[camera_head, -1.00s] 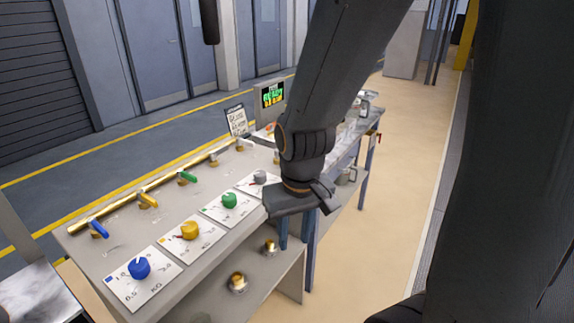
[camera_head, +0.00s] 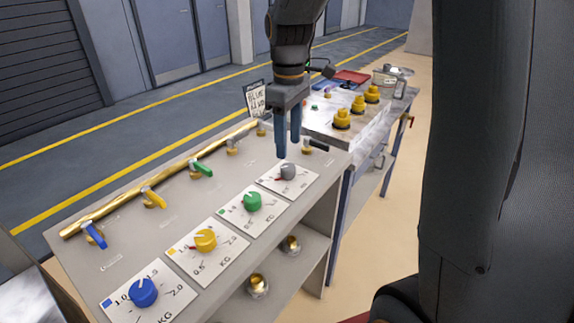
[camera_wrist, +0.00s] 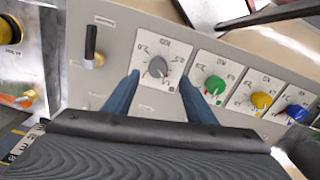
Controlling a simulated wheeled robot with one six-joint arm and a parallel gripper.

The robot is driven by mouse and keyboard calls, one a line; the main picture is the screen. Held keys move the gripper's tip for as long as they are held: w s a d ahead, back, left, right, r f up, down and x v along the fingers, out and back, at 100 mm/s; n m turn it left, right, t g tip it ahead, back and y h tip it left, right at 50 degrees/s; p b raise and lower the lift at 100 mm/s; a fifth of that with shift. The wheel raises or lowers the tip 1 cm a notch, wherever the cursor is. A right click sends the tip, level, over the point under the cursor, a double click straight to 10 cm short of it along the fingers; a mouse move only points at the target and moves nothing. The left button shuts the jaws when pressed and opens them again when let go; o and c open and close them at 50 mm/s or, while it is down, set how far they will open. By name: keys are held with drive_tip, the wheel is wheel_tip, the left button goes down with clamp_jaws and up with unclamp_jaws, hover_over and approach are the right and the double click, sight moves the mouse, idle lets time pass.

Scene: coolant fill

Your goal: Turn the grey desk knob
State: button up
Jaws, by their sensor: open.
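The grey desk knob (camera_head: 288,172) sits on a white dial plate at the right end of the row of knobs on the desk panel. My gripper (camera_head: 288,150) points down just above and behind it in the head view, apart from it. In the wrist view the grey knob (camera_wrist: 158,67) lies beyond and between the two blue fingers (camera_wrist: 156,85), which are spread with nothing between them. The dial's small red pointer shows beside the knob; its exact reading is too small to tell.
Green (camera_head: 252,202), yellow (camera_head: 205,240) and blue (camera_head: 143,292) knobs stand in line to the left. Behind them run lever valves on a brass pipe (camera_head: 160,178). A black-handled lever (camera_head: 315,144) stands close to the right of my gripper. A bench with yellow fittings (camera_head: 357,103) lies beyond.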

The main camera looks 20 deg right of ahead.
sight(288, 166)
drive_tip(key=shift+w+n, duration=0.3)
wheel_tip(288, 166, down, 7)
drive_tip(key=shift+f+p, duration=0.2)
drive_tip(key=shift+p, duration=0.55)
drive_tip(key=shift+c, duration=0.4)
drive_tip(key=c, duration=1)
drive_tip(key=shift+o, duration=0.2)
